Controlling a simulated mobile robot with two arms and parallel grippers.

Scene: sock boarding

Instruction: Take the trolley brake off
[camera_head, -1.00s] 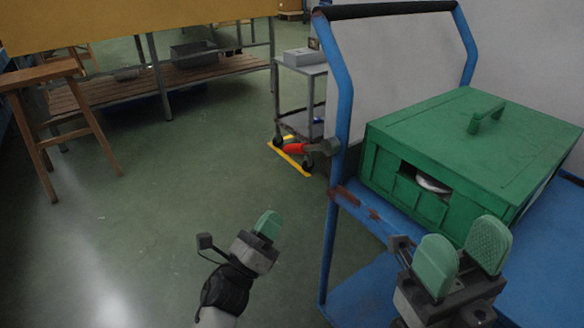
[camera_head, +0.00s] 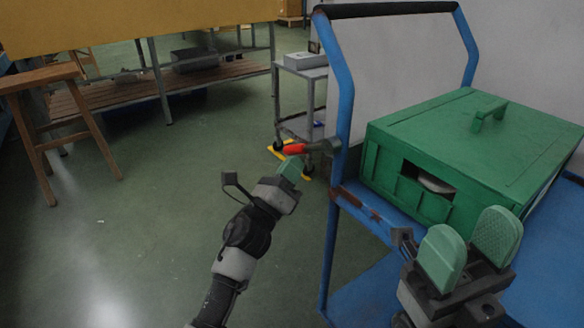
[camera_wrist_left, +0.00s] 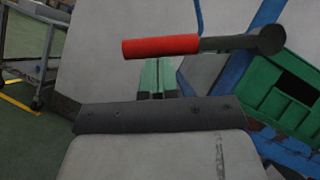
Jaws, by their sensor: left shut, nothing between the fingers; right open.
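The blue trolley (camera_head: 343,100) stands at the right. Its brake lever has a red grip (camera_head: 294,149) on a dark arm that joins the trolley's upright. The lever lies about level, its red end pointing left. In the left wrist view the red grip (camera_wrist_left: 160,47) is just beyond my fingertips. My left gripper (camera_head: 289,168) is shut and empty, just below the red grip; I cannot tell whether it touches. Its green fingers (camera_wrist_left: 157,77) are together in the left wrist view. My right gripper (camera_head: 469,248) is open and empty in front of the green box.
A green box (camera_head: 480,140) with a handle sits on the trolley deck. Behind the lever stand a small grey cart (camera_head: 300,80) and a yellow floor marking (camera_head: 276,153). A wooden stool (camera_head: 42,75) is at far left. The green floor between is clear.

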